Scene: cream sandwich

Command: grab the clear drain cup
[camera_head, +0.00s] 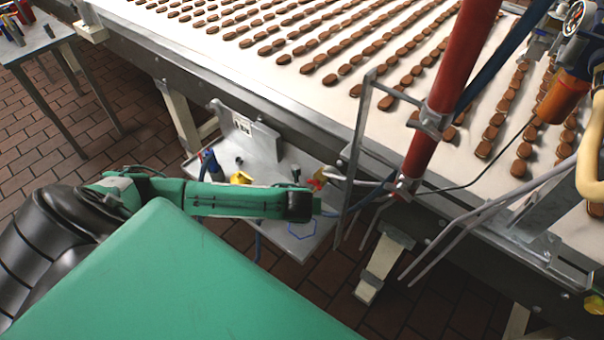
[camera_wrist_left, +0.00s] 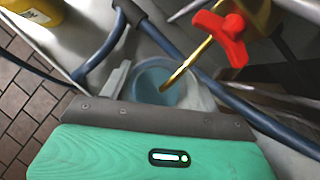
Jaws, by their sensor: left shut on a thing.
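The clear drain cup (camera_wrist_left: 152,84) shows in the left wrist view as a pale, bluish, see-through cup just beyond the dark edge of my gripper's palm. My left gripper (camera_wrist_left: 160,92) is shut on it, with a grey finger on each side. A bent brass spout hangs over the cup's mouth, under a red valve handle (camera_wrist_left: 222,36). In the head view my left gripper (camera_head: 314,205) is at the end of the green arm, beside the steel side shelf; the cup cannot be made out there. My right gripper is not in view.
Blue hoses (camera_wrist_left: 165,40) run close by the cup. A yellow object (camera_head: 240,178) sits on the metal shelf (camera_head: 262,158). A conveyor (camera_head: 300,60) with rows of brown biscuits stands behind, with a red post (camera_head: 440,110) and bent metal rails to the right.

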